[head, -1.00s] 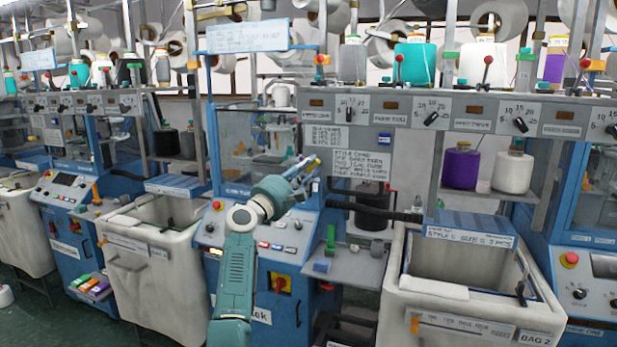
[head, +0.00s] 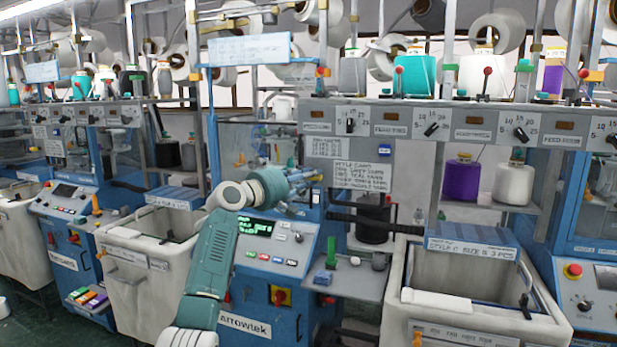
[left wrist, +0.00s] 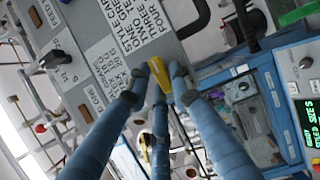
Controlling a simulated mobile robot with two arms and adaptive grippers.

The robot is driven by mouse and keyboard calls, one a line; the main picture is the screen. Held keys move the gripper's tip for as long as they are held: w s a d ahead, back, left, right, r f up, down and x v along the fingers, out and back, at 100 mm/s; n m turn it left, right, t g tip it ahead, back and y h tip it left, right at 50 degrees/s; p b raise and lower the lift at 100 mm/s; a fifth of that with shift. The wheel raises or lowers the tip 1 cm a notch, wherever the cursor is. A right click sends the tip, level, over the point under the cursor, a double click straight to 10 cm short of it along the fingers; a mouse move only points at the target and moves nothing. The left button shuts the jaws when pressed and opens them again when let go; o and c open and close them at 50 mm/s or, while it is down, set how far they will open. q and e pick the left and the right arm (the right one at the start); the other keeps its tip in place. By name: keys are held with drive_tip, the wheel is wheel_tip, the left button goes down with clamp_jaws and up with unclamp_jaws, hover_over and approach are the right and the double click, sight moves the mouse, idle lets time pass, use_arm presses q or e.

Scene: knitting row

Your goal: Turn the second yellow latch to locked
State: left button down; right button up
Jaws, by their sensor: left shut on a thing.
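A yellow latch (left wrist: 158,76) is between the fingertips of my left gripper (left wrist: 163,74) in the left wrist view. The fingers are shut on it, and it lies beside the edge of the grey lettered panel. Its lower end is partly covered by a finger. Another yellow latch (left wrist: 146,148) shows farther down, apart from the fingers; a yellow piece also shows at the left of the machine's window in the head view (head: 240,160). In the head view my left gripper (head: 308,183) is at the right side of the blue window frame. My right gripper is out of view.
A blue control panel with a green-lit display (head: 257,228) is below my left gripper. A lettered sign (head: 361,177) and a black bar (head: 375,222) are close to its right. A fabric bin (head: 400,305) stands at the lower right.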

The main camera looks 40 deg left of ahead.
use_arm(q)
drive_tip(key=shift+m, duration=0.3)
idle(0.4)
drive_tip(key=c, duration=1.5)
unclamp_jaws()
drive_tip(key=s, duration=1.2)
drive_tip(key=shift+a, duration=0.4)
